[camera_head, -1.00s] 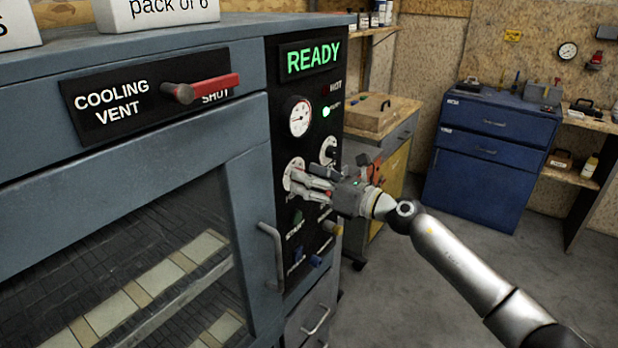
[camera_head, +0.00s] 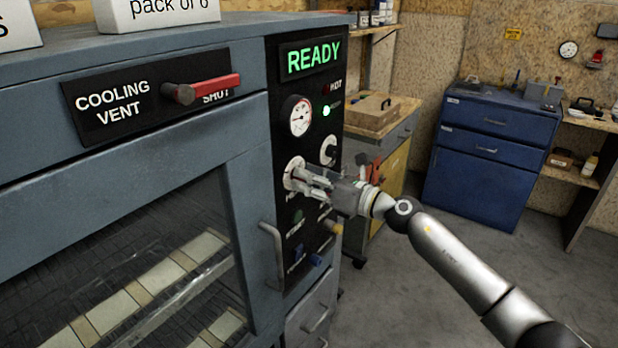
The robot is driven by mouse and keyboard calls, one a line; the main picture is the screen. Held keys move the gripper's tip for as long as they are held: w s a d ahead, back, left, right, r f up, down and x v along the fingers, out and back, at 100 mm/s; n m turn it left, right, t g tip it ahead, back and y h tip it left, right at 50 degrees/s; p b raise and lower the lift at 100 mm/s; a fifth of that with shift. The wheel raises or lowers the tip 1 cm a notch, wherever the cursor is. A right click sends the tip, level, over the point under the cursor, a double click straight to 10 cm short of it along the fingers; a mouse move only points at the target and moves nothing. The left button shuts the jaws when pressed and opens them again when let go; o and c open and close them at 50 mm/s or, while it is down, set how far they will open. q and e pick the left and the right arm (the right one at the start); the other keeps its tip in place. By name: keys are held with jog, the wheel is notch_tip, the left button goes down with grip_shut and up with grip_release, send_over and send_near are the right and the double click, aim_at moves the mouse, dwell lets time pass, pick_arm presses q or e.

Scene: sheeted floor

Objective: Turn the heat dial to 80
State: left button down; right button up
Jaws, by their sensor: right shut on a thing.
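The heat dial (camera_head: 291,171) is a round white-faced dial on the black control panel (camera_head: 284,119), below a white gauge (camera_head: 298,116). My right gripper (camera_head: 300,178) reaches it from the right and is shut on its knob. The fingers cover most of the dial, so its pointer and numbers cannot be read. A second dial (camera_head: 328,150) sits to the upper right, apart from the fingers. My left gripper is not in view.
A green READY sign (camera_head: 313,58) is lit at the panel's top. A red-handled cooling vent lever (camera_head: 208,88) and a door handle (camera_head: 272,255) stick out from the grey oven (camera_head: 140,170). A blue cabinet (camera_head: 478,185) stands behind, with clear floor before it.

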jog(key=shift+d+m+p, duration=0.1)
jog(key=shift+m+p, duration=4.1)
jog(key=shift+m, duration=1.6)
jog(key=o, duration=1)
jog(key=v, duration=1.2)
